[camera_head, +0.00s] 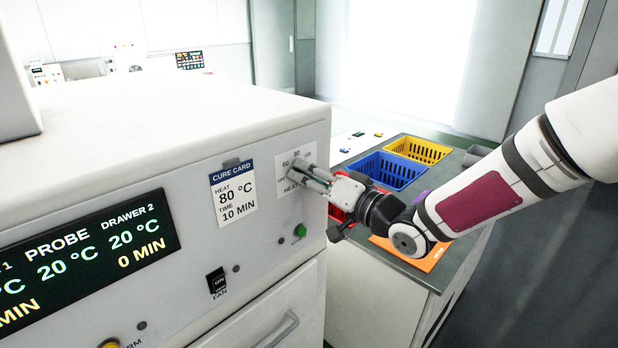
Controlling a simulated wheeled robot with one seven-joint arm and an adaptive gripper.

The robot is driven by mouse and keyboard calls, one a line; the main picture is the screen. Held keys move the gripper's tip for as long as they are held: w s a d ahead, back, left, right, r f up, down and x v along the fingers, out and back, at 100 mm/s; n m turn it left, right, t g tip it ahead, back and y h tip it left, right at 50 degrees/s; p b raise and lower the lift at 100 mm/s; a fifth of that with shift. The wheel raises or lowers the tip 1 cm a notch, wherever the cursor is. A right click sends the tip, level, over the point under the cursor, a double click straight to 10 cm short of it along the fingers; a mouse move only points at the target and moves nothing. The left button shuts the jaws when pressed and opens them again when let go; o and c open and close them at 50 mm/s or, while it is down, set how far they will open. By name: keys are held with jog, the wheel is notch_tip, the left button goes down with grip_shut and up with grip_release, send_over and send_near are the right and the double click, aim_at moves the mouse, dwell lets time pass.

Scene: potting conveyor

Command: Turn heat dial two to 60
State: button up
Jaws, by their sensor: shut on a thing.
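The heat dial (294,168) is on the front panel of the white oven at its right end. Its white scale plate shows OFF, 60 and 80 marks, and the lettering below begins with HEAT; the rest is covered. My gripper (310,178) reaches in from the right and is shut on the dial's knob. The fingers hide most of the knob, so I cannot tell which mark it points to. A display (90,255) on the panel reads DRAWER 2, 20 °C and 0 MIN.
A cure card (233,193) left of the dial reads HEAT 80 °C, TIME 10 MIN. A green button (300,231) and a fan switch (217,281) sit below. Blue (391,170) and yellow (419,150) crates stand on the grey bench behind my arm.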

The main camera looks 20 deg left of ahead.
jog(key=o, duration=1.2)
jog(key=shift+c, duration=0.2)
jog(key=shift+d, duration=0.1)
jog(key=v, duration=1.1)
jog(key=shift+s+d, duration=0.2)
jog(key=shift+d, duration=0.15)
